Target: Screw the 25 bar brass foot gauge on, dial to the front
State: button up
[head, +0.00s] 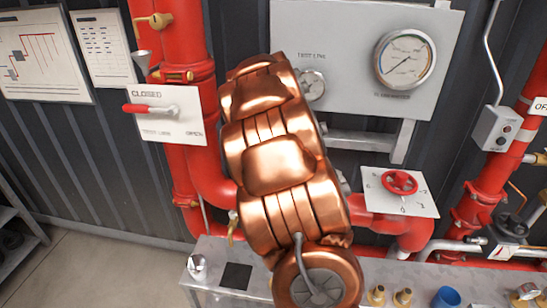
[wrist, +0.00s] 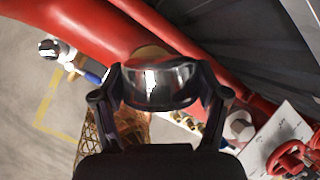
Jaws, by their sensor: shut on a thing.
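In the wrist view my gripper (wrist: 160,92) is shut on a round, shiny metal-cased thing (wrist: 158,86), which looks like a gauge seen edge-on. Its dial face and threaded foot cannot be made out, nor its scale. A tan or brass-coloured patch shows just behind it. In the head view my copper-coloured arm hides the gripper. A round silver disc (head: 312,86) under the words TEST LINE on the grey panel (head: 340,22) is partly hidden by my arm; I cannot tell whether it is the held thing.
A large gauge (head: 405,59) sits at the panel's right. Red pipes (head: 187,75) run behind my arm. A lever valve (head: 150,108) and a red handwheel (head: 399,182) stick out. The steel bench (head: 212,252) holds small brass fittings (head: 402,297) and a blue part (head: 447,298).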

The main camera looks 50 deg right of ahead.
jog(key=m+g+h, duration=0.1)
jog(key=m, duration=0.2)
jog(key=shift+d+r, duration=0.1)
jog(key=shift+r, duration=0.1)
jog(key=o, duration=1.3)
jog(key=shift+f, duration=0.15)
jog(key=shift+r, duration=4)
